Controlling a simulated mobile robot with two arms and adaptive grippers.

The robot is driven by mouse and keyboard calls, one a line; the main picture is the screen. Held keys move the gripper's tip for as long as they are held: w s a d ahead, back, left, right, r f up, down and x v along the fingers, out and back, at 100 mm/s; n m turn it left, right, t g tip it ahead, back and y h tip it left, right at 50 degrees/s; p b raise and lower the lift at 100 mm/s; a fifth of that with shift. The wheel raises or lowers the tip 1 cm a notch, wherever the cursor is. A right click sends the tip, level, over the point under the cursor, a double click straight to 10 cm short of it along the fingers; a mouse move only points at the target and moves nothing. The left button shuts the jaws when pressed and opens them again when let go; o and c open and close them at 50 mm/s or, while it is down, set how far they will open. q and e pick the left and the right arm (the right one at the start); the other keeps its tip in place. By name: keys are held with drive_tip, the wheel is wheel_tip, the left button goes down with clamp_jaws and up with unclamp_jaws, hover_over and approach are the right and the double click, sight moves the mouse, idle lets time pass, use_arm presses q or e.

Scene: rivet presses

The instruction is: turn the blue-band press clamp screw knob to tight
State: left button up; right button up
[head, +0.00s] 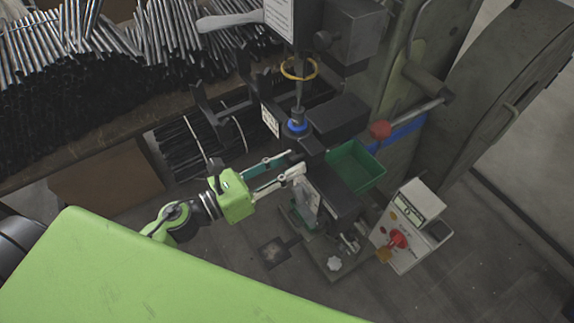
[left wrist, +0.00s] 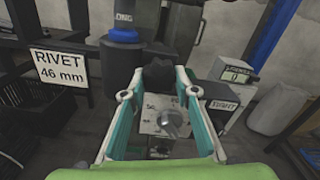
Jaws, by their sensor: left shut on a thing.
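The press with the blue band (head: 298,127) stands in the middle of the head view; the band also shows in the left wrist view (left wrist: 124,36). My left gripper (head: 296,164) reaches in from the left, low beside the press. In the left wrist view its fingertips (left wrist: 158,76) close on the sides of a dark lobed knob (left wrist: 158,73), apparently the clamp screw knob. Its turn position cannot be read. Below it, between the fingers, is a plate with a grey selector knob (left wrist: 170,124). My right gripper is not in view.
A green bin (head: 355,167) and a red-ball lever (head: 380,130) are right of the press. A white control box (head: 405,225) with a red button stands at lower right. Racks of dark rods (head: 60,80) fill the upper left.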

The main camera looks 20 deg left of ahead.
use_arm(q)
drive_tip(key=shift+f, duration=0.15)
drive_tip(key=o, duration=1.1)
drive_tip(key=v, duration=1.2)
